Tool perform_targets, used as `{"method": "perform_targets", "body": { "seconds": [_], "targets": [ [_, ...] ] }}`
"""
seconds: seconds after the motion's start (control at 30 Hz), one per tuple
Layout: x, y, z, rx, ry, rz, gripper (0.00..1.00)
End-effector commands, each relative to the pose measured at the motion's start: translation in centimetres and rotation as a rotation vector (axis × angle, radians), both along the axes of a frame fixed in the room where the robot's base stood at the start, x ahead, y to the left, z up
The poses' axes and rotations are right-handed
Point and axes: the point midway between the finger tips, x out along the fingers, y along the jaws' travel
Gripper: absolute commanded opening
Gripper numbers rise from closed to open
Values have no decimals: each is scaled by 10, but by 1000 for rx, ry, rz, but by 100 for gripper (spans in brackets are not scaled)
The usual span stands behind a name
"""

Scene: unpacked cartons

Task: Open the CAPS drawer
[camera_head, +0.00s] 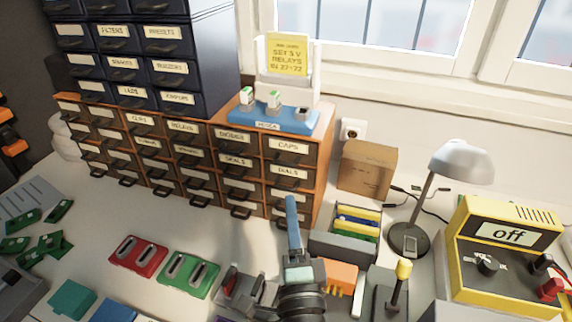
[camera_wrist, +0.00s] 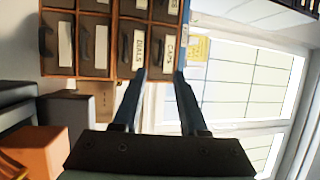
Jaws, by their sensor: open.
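The CAPS drawer (camera_head: 290,149) is at the top right corner of the orange-framed drawer cabinet (camera_head: 322,160). It looks shut, flush with its neighbours, with a white label and a dark handle. In the wrist view the cabinet appears turned sideways, and the CAPS drawer (camera_wrist: 171,70) shows near the upper middle. My gripper (camera_head: 291,202) is below and in front of the cabinet's right end. In the wrist view my gripper (camera_wrist: 159,78) is open and empty, its two fingers pointing at the CAPS drawer area. I see no contact with the handle.
A blue tray (camera_head: 275,120) with small parts stands on the cabinet. A cardboard box (camera_head: 367,168), a grey bin (camera_head: 345,245) and a desk lamp (camera_head: 462,162) stand to the right. Red (camera_head: 138,256) and green (camera_head: 188,274) trays lie in front. Some bench ahead of the drawers is clear.

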Motion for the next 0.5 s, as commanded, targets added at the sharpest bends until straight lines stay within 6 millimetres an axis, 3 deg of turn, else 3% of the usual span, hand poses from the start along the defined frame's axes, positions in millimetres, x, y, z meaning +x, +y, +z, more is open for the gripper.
{"method": "perform_targets", "body": {
  "seconds": [0.3,0.5],
  "targets": [
    [59,5,13,-1,-3,0,42],
    [85,7,17,-2,-2,0,42]
  ]
}}
